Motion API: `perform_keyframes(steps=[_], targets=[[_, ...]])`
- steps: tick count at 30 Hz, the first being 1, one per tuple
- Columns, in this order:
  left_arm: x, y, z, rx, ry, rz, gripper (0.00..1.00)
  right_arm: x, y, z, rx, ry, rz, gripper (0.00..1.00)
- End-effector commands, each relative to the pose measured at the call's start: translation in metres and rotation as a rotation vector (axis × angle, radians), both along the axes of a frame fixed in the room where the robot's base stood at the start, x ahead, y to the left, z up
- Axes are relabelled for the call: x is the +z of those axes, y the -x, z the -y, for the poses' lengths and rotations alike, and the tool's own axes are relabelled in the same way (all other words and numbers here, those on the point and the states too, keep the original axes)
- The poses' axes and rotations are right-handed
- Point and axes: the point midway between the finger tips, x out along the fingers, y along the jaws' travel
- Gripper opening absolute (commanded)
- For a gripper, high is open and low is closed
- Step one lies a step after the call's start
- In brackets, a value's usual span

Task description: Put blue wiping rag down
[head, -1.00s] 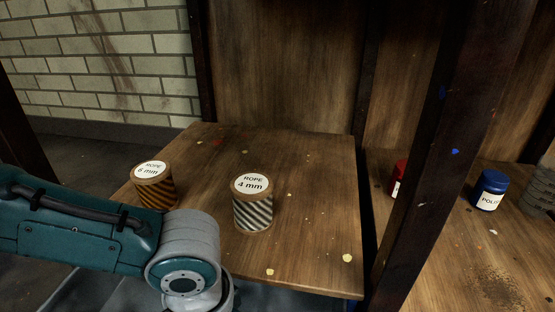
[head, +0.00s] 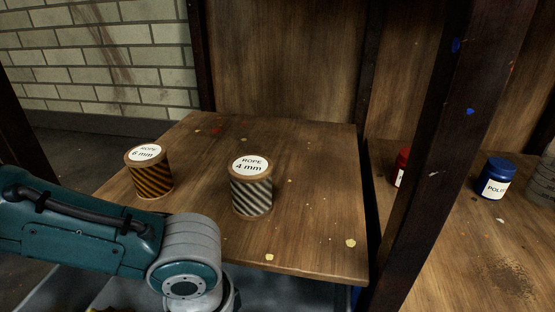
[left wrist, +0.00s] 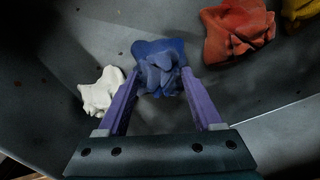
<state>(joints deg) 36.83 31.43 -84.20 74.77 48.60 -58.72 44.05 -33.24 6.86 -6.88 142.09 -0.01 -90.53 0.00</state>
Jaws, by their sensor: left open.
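The blue wiping rag (left wrist: 158,62) is a crumpled cloth on a dark grey surface in the left wrist view. My left gripper (left wrist: 160,82) is open, with its two purple fingers on either side of the rag's near part. I cannot tell whether the fingers touch it. In the head view my left arm comes in from the left, but its gripper and the blue rag are out of sight. My right gripper is not in view.
A white rag (left wrist: 102,92), a red rag (left wrist: 236,30) and a yellow rag (left wrist: 302,10) lie nearby. A 6 mm rope spool (head: 150,178) and a 4 mm rope spool (head: 251,192) stand on a wooden shelf (head: 310,225).

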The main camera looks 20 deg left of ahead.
Motion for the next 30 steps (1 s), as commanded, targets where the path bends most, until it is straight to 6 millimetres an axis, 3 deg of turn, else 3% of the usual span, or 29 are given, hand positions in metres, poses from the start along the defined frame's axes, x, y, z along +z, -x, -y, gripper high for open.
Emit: perform_keyframes(steps=[8,21,30], targets=[[0.013,0.000,0.000,0.000,0.000,0.000,0.67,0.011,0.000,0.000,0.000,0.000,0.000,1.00],[0.098,0.000,0.000,0.001,0.001,-0.001,0.67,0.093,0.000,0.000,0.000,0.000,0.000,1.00],[0.123,0.001,0.001,-0.003,0.002,0.000,0.67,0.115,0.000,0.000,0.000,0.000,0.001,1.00]])
